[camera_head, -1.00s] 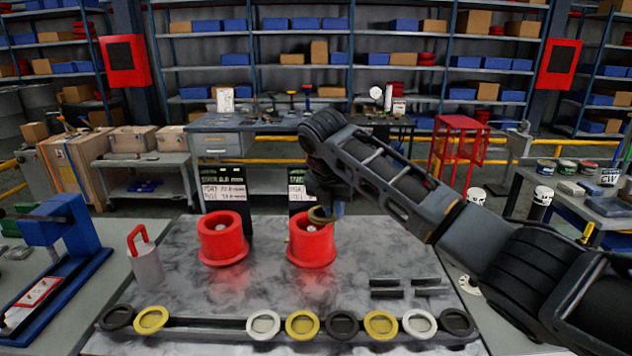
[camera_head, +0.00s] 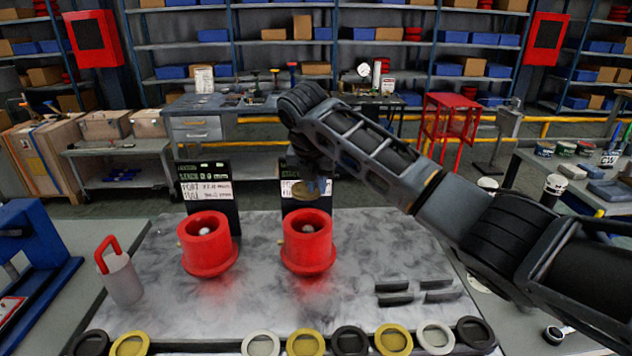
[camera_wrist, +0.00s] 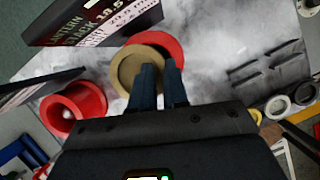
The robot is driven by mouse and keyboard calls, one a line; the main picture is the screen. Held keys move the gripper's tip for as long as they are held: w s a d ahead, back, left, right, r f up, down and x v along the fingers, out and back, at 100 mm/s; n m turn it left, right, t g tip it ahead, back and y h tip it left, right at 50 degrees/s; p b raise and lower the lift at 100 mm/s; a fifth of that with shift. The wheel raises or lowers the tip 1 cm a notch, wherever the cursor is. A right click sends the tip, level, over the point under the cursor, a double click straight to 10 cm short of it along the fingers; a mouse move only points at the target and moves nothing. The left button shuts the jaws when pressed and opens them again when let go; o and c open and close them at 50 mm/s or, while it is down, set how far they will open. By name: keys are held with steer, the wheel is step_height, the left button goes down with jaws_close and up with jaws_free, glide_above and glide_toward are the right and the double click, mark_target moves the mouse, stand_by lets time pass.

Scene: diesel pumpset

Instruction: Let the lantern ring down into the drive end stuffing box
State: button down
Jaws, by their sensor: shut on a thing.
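My gripper (camera_head: 318,184) is shut on a tan, brass-coloured ring (camera_head: 303,196). The ring is held above the right red stuffing box (camera_head: 308,254), apart from it, and looks tilted. In the wrist view the fingers (camera_wrist: 160,85) grip the near edge of the ring (camera_wrist: 121,70), which covers part of the red box (camera_wrist: 174,45) below. A second red box (camera_head: 207,256) stands to the left; it also shows in the wrist view (camera_wrist: 88,98). Each red box shows a pale shaft end inside. Which box is the drive end one I cannot read.
Dark sign boards (camera_head: 207,190) stand behind the boxes. Several rings, including a yellow one (camera_head: 305,343), lie along the bench's front edge. Dark bars (camera_head: 393,299) lie at right, and a grey can with a red handle (camera_head: 122,278) stands at left. The bench between is clear.

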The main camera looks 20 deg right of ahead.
steer(key=shift+d, duration=0.15)
step_height(320, 180, down, 8)
steer(key=b, duration=0.2)
steer(key=shift+r, duration=0.25)
stand_by(0.4)
stand_by(0.9)
steer(key=c, duration=1.1)
jaws_free()
steer(key=shift+o, duration=0.2)
steer(key=v, duration=0.8)
steer(key=shift+b, duration=0.35)
steer(key=shift+f, duration=0.15)
